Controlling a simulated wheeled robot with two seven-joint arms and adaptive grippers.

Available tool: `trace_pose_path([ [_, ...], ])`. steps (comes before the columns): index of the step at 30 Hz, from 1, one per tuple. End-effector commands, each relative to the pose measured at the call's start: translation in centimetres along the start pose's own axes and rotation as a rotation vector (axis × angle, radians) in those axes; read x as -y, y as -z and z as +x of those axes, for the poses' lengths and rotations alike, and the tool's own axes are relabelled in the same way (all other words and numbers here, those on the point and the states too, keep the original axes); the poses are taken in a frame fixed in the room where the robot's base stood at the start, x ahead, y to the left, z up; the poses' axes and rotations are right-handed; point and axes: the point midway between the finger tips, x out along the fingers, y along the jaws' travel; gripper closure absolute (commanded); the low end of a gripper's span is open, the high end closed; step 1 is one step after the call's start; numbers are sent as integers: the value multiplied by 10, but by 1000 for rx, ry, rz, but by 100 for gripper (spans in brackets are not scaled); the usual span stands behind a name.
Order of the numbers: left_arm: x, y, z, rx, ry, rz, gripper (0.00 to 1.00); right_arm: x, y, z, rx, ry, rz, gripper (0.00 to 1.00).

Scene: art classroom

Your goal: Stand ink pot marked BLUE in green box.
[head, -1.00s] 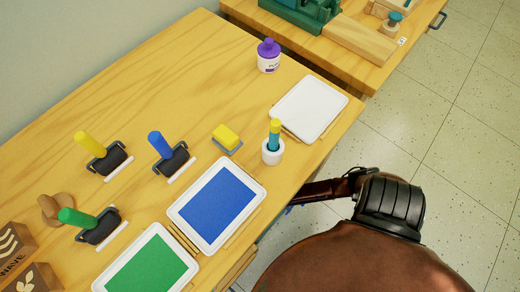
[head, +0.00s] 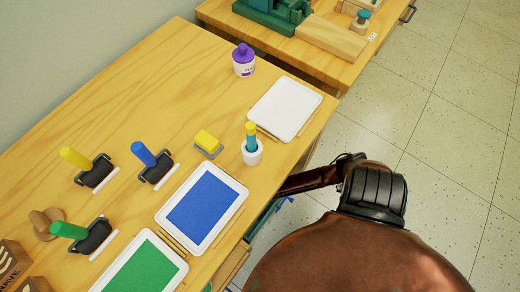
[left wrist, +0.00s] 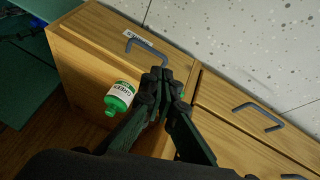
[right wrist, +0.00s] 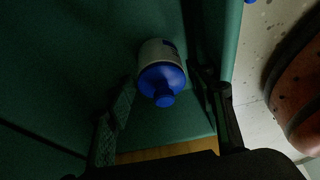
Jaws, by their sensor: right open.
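The ink pot with a blue cap (right wrist: 161,82) shows in the right wrist view, cap towards the camera, against dark green panels (right wrist: 70,60) that look like the green box; its label is unreadable. I cannot tell from this view whether it stands or lies. My right gripper (right wrist: 165,110) is open, one finger on each side of the pot, and I see no clear contact. My left gripper (left wrist: 163,78) is shut and empty in the left wrist view, beside a green-capped pot marked GREEN (left wrist: 121,95). Neither gripper shows in the head view.
The head view shows a wooden table with a purple-capped pot (head: 243,60), a white tray (head: 285,108), blue (head: 203,207) and green (head: 140,265) ink trays, and several rollers. Wooden drawers with grey handles (left wrist: 258,115) lie near my left gripper.

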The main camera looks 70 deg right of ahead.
Motion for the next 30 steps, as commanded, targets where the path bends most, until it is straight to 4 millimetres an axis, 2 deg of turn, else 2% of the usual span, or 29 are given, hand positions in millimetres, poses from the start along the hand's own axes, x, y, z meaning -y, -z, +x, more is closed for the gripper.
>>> trace_pose_path([
  [1,2,3,-13,24,10,8,100,-3,2,-16,1,-6,-4,50],
  [3,3,1,-25,67,20,12,100,-2,2,-28,1,-5,-3,50],
  [12,18,-15,-75,240,81,23,100,-1,1,-71,1,-3,-1,50],
  [18,22,-20,-90,289,100,23,100,0,1,-81,0,0,0,50],
  [24,24,-22,-91,299,103,22,100,2,1,-81,-1,3,3,50],
  [26,24,-22,-91,299,103,22,100,11,6,-79,-6,8,15,50],
  [29,23,-22,-91,298,103,22,100,48,29,-71,-26,30,82,50],
  [30,23,-22,-91,298,103,22,100,69,42,-69,-35,38,130,50],
])
